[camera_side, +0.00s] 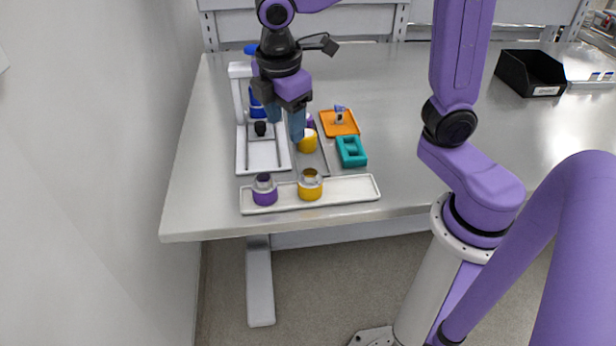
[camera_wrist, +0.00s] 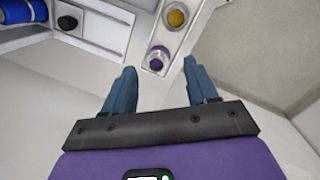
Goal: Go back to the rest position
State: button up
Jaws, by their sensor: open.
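My gripper (camera_side: 285,124) is open and empty, pointing down above the left part of the table, in front of the white stand. In the wrist view its two blue fingers (camera_wrist: 161,78) are spread apart with only bare surface between them. A long white tray (camera_side: 347,189) lies near the table's front edge. It holds a purple ringed part (camera_side: 265,191) and a yellow ringed part (camera_side: 310,186), both with metallic tops. Behind it, a grey tray (camera_side: 311,162) holds a yellow cup (camera_side: 307,141) and a purple one (camera_side: 309,122), partly hidden by a finger.
The white stand (camera_side: 243,158) with a blue cylinder (camera_side: 257,102) and black knob (camera_side: 260,128) is at left. An orange tray (camera_side: 348,127) and teal block (camera_side: 351,151) lie right of the gripper. A black bin (camera_side: 530,73) stands far right. The table's middle is clear.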

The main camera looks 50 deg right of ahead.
jog(key=s+d+f+m+y, duration=0.1)
jog(key=s+d+f, duration=0.1)
jog(key=s, duration=0.7)
jog(key=s+d+f+m+y, duration=0.1)
jog(key=s+d+f, duration=0.1)
jog(key=s, duration=0.7)
jog(key=shift+s+d+f+m+g, duration=0.3)
jog(key=shift+s+d+f+m, duration=0.1)
jog(key=shift+d, duration=0.45)
jog(key=shift+w+r, duration=0.1)
jog(key=shift+c, duration=0.3)
